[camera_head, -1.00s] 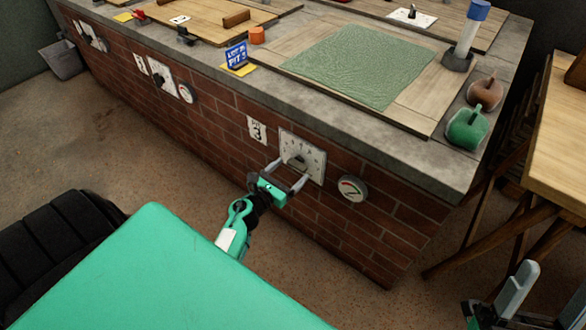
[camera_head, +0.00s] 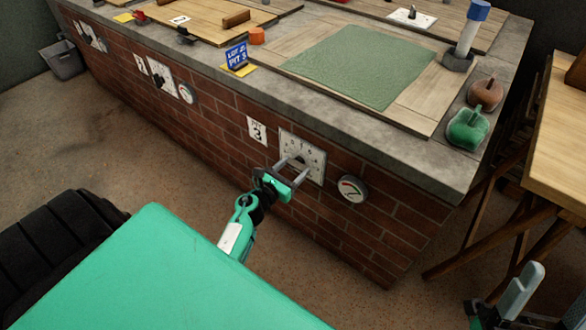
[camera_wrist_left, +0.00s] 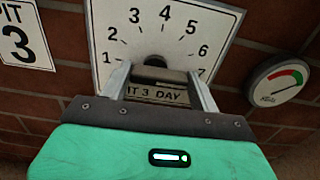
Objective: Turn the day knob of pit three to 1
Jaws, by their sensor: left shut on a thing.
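The pit three day dial is a white plate (camera_head: 316,164) on the brick wall, marked 1 to 7 in an arc; it also shows in the left wrist view (camera_wrist_left: 105,42). Its dark knob (camera_wrist_left: 156,61) is at the plate's lower middle, mostly hidden by my gripper, so I cannot read its pointer. My left gripper (camera_head: 293,168) is shut on the knob, one finger on each side, as the left wrist view also shows (camera_wrist_left: 160,80). A "PIT 3" sign (camera_head: 257,131) hangs left of the dial. My right gripper (camera_head: 520,290) is partly in view at the lower right, away from the wall.
A round gauge (camera_head: 352,189) is right of the dial. A wooden table (camera_head: 560,150) stands at right.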

